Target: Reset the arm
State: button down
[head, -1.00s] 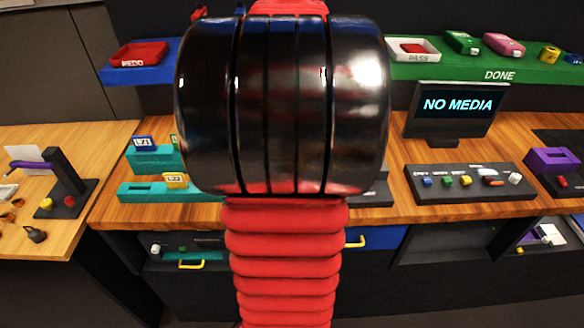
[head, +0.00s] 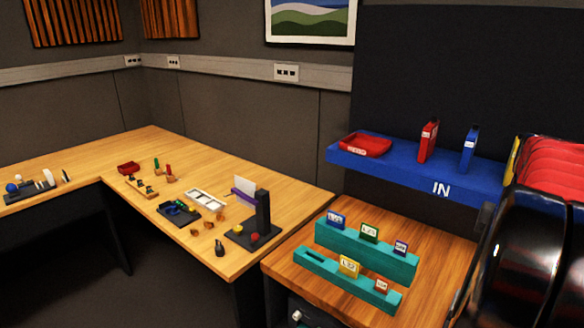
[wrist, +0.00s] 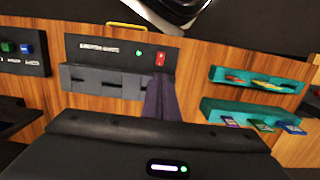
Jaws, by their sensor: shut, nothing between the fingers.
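In the head view only part of my arm (head: 525,235) shows at the right edge, with a glossy black joint and red ribbed sleeve. My gripper is outside the head view.
The slotted unit (wrist: 100,82) adjoins a dark panel (wrist: 110,50) with a red switch. Teal racks (wrist: 245,110) with cards are at right. In the head view, a blue shelf (head: 400,175) holds a red tray (head: 365,144) above the racks. A side desk (head: 290,195) carries small items.

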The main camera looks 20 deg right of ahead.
jog(key=w+a+n+t+h, duration=0.1)
jog(key=w+a+n, duration=0.2)
jog(key=w+a, duration=0.45)
jog(key=w+a+n+t+h, duration=0.1)
jog(key=w+a+n, duration=0.25)
jog(key=a, duration=0.75)
jog(key=a+f+n+t, duration=0.1)
jog(key=a+n+t, duration=0.1)
jog(key=a, duration=0.8)
jog(key=s+a+f+n+t+y, duration=0.1)
jog(key=a+n, duration=0.3)
jog(key=a, duration=0.6)
jog(key=shift+f+t, duration=0.5)
jog(key=shift+t, duration=0.1)
jog(key=c, duration=2.5)
grip_release()
jog(key=shift+a, duration=0.1)
